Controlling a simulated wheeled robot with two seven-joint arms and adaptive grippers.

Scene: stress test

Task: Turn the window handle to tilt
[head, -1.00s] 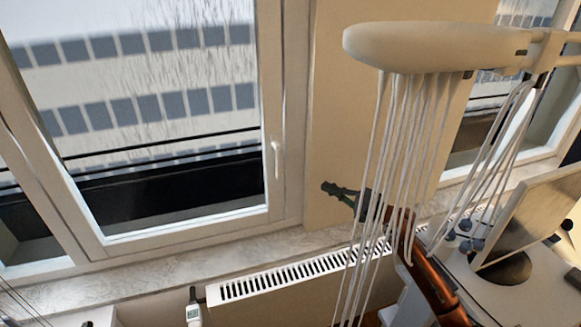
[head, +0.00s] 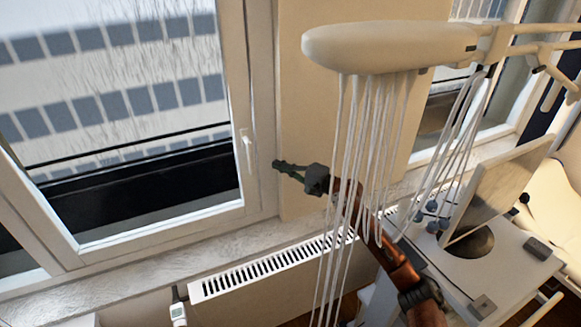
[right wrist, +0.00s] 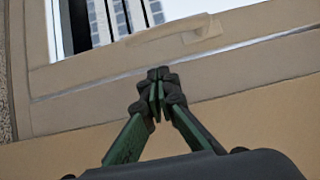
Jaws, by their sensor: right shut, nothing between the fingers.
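The white window handle (head: 248,150) hangs down on the right side of the window frame (head: 255,100). In the right wrist view the handle (right wrist: 195,30) lies along the frame beyond the fingertips. My right gripper (head: 278,165), with dark green fingers, is to the right of the handle and slightly lower in the head view, apart from it. In the right wrist view its fingers (right wrist: 157,85) are together with nothing between them. My left gripper is not in view.
A pale overhead unit (head: 390,48) with hanging white cords (head: 365,130) partly covers my right arm in the head view. A radiator (head: 270,268) sits below the sill (head: 130,270).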

